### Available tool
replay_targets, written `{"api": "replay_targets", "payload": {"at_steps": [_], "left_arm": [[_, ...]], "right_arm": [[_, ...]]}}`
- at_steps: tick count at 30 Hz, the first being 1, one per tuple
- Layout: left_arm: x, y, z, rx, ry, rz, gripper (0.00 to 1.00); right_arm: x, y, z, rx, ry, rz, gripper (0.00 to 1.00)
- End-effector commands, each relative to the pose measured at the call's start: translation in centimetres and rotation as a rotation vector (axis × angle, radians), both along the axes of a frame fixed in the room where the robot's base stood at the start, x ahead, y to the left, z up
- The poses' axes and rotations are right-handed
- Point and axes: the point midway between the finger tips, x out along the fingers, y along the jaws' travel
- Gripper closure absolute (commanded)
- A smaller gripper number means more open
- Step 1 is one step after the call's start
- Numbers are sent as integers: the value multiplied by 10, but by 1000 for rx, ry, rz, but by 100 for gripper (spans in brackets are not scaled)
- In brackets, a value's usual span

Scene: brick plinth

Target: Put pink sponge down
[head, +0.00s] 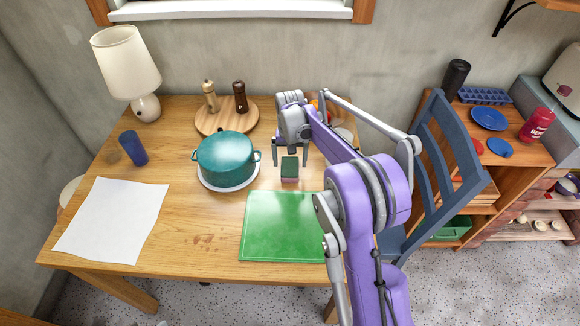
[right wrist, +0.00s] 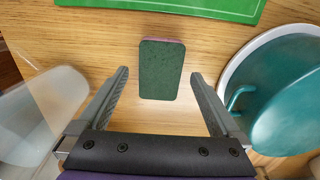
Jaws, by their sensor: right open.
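The pink sponge (head: 289,172) has a dark green top and pink sides. It lies on the wooden table behind the green board, to the right of the teal pot. In the right wrist view the sponge (right wrist: 160,70) lies on the wood, ahead of and between the fingertips, with a thin pink edge at its far side. My right gripper (head: 292,162) is open and stands just behind the sponge in the head view; in the right wrist view its fingers (right wrist: 160,80) are apart with nothing between them touching the sponge. My left gripper is not in view.
The teal pot (head: 226,157) sits close on the left, and the green board (head: 282,228) lies in front. A round wooden board (head: 212,128) with two mills stands behind. A white sheet (head: 112,220), a blue cup (head: 133,147) and a lamp (head: 126,62) are at left.

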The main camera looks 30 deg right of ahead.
Motion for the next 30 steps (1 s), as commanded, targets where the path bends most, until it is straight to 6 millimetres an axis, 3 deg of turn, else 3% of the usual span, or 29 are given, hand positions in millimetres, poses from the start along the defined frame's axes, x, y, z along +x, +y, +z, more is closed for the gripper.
{"api": "replay_targets", "payload": {"at_steps": [3,9,20,25,30], "left_arm": [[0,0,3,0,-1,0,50],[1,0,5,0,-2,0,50],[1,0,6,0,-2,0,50],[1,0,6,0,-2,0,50],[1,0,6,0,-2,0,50]], "right_arm": [[0,0,29,0,0,0,0],[0,0,64,0,0,0,0],[-6,6,85,-2,-9,14,0],[-41,36,105,-18,-69,92,0],[-103,76,118,-44,-162,211,0]]}}
